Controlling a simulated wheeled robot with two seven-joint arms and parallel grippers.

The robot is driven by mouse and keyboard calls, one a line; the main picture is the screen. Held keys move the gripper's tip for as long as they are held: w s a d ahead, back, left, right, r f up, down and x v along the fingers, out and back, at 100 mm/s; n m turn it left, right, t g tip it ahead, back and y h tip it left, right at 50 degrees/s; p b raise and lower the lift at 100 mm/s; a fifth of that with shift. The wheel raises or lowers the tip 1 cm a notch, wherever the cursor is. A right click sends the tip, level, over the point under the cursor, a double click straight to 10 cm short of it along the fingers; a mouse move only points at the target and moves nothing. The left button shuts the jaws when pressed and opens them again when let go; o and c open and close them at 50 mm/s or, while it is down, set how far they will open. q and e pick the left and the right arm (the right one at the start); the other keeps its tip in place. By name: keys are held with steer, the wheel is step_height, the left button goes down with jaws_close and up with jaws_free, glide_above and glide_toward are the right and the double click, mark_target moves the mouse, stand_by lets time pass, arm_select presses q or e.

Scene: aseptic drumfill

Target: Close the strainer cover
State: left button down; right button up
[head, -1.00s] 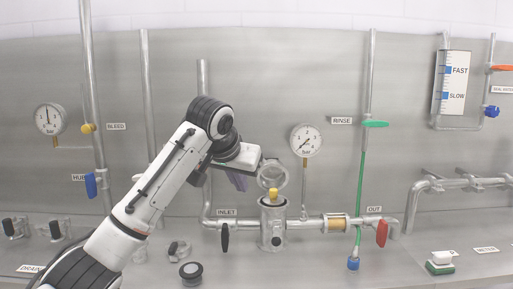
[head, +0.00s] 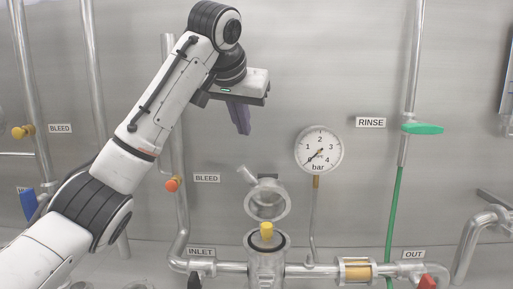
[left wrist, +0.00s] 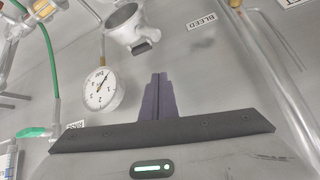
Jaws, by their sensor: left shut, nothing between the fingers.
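The strainer (head: 266,268) stands in the pipe line at the lower middle of the head view, with a yellow element (head: 266,232) showing in its open top. Its round, ring-like cover (head: 266,212) stands open, tilted up behind the opening, with a handle stub at its upper left. My left gripper (head: 243,132) is shut and empty, above and slightly left of the cover, apart from it. In the left wrist view the cover (left wrist: 128,28) lies beyond the closed fingertips (left wrist: 157,76), a little to the left. My right gripper is not in view.
A pressure gauge (head: 319,150) on a thin stem stands right of the cover. A BLEED valve with an orange knob (head: 171,184) is on the upright pipe at left. A green RINSE handle (head: 423,129) and hose are farther right.

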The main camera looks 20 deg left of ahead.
mark_target(262, 183)
arm_select(q)
steer(key=p+x, duration=0.1)
steer(key=x, duration=0.2)
steer(key=shift+a, duration=0.1)
steer(key=shift+w+a+f+p, duration=0.15)
steer(key=shift+f+p, duration=0.15)
steer(key=shift+f, duration=1.2)
steer(key=shift+w+a+f+p, duration=0.15)
steer(key=shift+f+p, duration=0.15)
steer(key=shift+f, duration=1.25)
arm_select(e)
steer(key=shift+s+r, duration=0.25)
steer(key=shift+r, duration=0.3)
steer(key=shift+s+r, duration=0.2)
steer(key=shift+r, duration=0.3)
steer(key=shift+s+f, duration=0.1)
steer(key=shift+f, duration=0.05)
